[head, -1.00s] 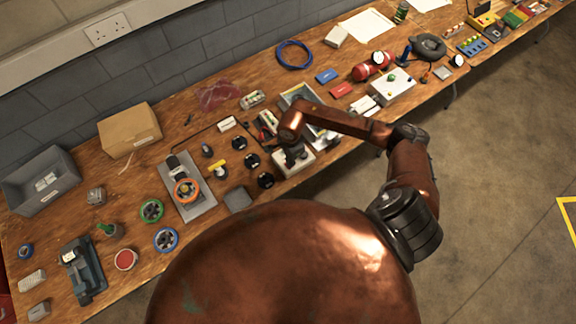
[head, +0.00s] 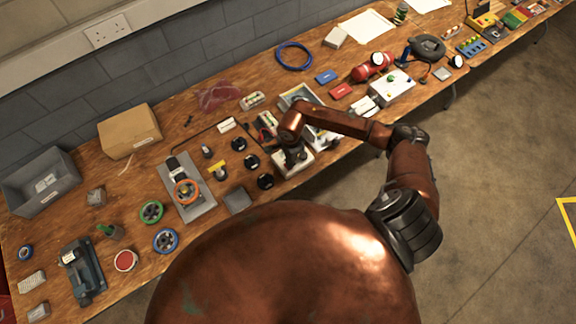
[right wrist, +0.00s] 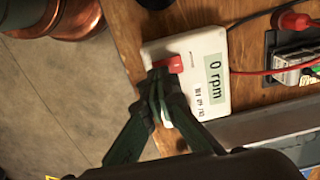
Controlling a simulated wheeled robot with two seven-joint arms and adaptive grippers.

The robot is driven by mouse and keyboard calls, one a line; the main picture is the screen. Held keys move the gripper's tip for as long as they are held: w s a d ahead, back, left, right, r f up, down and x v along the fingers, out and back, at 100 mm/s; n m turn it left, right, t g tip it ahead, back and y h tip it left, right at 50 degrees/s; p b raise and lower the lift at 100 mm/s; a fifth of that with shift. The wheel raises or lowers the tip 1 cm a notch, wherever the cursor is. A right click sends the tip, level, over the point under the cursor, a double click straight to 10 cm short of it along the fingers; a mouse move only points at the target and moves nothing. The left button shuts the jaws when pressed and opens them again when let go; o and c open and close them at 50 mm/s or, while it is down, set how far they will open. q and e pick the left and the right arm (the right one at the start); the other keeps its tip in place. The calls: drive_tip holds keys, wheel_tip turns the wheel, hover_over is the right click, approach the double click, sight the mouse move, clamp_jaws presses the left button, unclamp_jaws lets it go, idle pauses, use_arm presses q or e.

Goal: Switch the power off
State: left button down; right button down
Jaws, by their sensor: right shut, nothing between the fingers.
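A white power box (right wrist: 190,50) lies on the wooden bench in the right wrist view. Its display (right wrist: 214,78) reads "0 rpm", and a red switch (right wrist: 174,64) sits near its edge. My right gripper (right wrist: 158,82) is shut with nothing in it. Its dark fingertips are over the box right beside the red switch; I cannot tell whether they touch it. In the head view the white box (head: 291,171) is partly hidden under my right gripper (head: 293,157). The left gripper is not in view.
A red lead (right wrist: 262,72) runs from the box side to equipment beside it. In the head view, black knobs (head: 252,161) and a grey plate with an orange handwheel (head: 186,191) stand left of the box. A grey open case (head: 298,94) is behind it.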

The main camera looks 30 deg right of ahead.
drive_tip(key=shift+f+b, duration=0.95)
drive_tip(key=shift+f, duration=0.15)
idle(0.7)
drive_tip(key=shift+r+p, duration=1.8)
drive_tip(key=shift+r, duration=1.75)
